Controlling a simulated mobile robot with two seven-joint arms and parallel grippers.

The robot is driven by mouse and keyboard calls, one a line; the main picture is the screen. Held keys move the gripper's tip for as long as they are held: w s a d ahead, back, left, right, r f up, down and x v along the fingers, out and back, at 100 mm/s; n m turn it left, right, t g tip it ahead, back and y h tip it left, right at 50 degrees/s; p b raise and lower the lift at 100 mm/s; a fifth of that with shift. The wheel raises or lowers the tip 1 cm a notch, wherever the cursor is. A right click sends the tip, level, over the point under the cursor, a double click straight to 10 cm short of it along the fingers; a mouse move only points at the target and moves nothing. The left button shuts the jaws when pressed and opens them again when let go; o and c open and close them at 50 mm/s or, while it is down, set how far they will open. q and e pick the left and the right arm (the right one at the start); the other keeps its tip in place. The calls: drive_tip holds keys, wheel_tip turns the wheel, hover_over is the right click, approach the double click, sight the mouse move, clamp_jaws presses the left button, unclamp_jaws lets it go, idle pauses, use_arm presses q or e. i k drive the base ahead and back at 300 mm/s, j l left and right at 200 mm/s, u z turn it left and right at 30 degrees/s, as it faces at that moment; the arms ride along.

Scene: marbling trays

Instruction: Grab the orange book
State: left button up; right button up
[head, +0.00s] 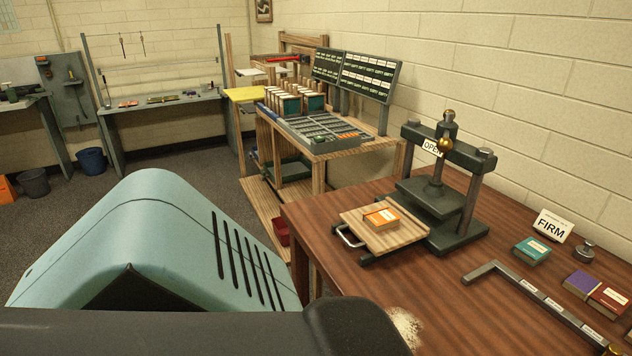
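The orange book (381,217) is small and has a pale label on its cover. It lies flat on a light wooden board (402,235) that sits in front of the dark press (440,195) on the brown table. A metal handle (348,238) is at the board's left edge. The book's top and front side show, and nothing covers it. Neither of my grippers is in the head view.
A FIRM sign (552,225), a teal book (532,250), a purple book (580,283), a red book (610,300) and an L-shaped metal rail (540,301) are at right on the table. The tabletop (440,285) before the board is mostly clear. A wooden bench (345,146) stands behind.

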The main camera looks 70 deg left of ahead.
sight(383, 219)
drive_tip(key=u, duration=1.7)
drive_tip(key=j+z, duration=0.1)
drive_tip(key=z, duration=0.3)
drive_tip(key=i+j+z, duration=0.1)
drive_tip(key=z, duration=0.3)
drive_tip(key=j+z, duration=0.2)
drive_tip(key=z, duration=0.2)
drive_tip(key=j+z, duration=0.3)
drive_tip(key=j, duration=0.15)
drive_tip(key=k+j+z, duration=0.1)
drive_tip(key=j+z, duration=0.2)
drive_tip(key=k+j, duration=0.1)
drive_tip(key=j, duration=0.35)
drive_tip(key=j+z, duration=0.1)
drive_tip(key=j, duration=0.35)
drive_tip(key=k+j, duration=0.15)
drive_tip(key=j, duration=0.3)
drive_tip(key=k+j+z, duration=0.1)
drive_tip(key=j, duration=0.3)
